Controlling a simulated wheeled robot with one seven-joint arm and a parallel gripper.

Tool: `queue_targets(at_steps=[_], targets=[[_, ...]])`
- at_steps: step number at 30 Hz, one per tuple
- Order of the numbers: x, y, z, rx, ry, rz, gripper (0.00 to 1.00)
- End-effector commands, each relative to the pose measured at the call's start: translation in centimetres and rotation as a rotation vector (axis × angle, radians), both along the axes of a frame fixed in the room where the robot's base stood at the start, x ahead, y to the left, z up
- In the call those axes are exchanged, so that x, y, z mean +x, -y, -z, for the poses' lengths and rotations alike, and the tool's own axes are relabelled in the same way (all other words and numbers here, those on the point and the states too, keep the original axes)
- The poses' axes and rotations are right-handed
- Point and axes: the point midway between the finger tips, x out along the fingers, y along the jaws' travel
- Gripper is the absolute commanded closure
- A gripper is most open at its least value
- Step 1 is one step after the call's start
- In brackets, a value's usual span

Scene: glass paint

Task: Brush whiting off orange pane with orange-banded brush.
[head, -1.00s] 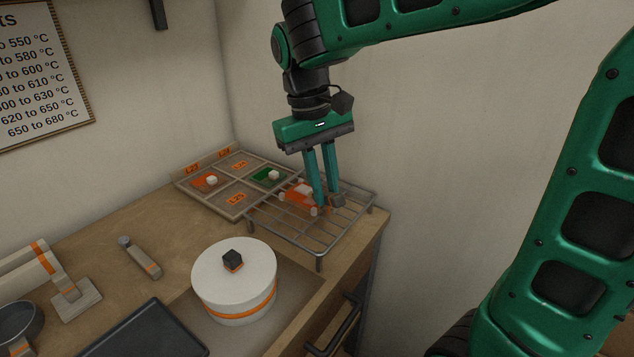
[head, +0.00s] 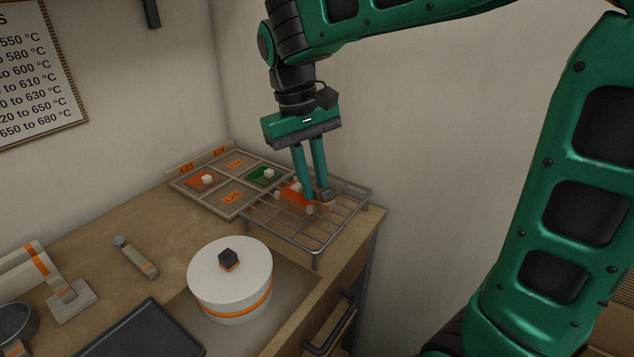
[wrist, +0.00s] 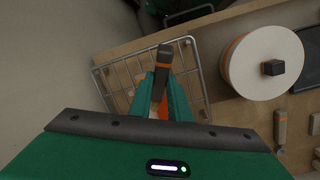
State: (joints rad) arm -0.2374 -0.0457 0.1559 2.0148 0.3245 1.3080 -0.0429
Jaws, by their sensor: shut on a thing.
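The orange pane (head: 291,193) lies on the wire rack at the back right of the counter. Pale whitish patches show on and around it; I cannot tell how much is whiting. My gripper (head: 313,198) points down over the pane's right part, shut on the brush. The brush's dark grey end (head: 326,197) sticks out right of the fingers. It also shows in the wrist view (wrist: 164,58), beyond the fingertips. The fingers hide the brush's middle and part of the pane. I cannot tell whether the brush touches the glass.
A divided tray (head: 234,213) with orange and green panes stands left of the wire rack (head: 318,245). A white lidded pot (head: 230,285) with an orange band stands in front. A grey-handled tool (head: 135,257) lies left. A wall is close behind.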

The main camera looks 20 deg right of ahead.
Motion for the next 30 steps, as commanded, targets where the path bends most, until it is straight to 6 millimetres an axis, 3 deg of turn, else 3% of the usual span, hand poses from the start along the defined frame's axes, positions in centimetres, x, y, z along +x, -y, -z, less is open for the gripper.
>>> queue_targets(at_steps=[18,30], targets=[[2.8,-1.9,-0.1,0.000,0.000,0.000,1.00],[1.1,-0.8,-0.1,0.000,0.001,0.000,1.00]])
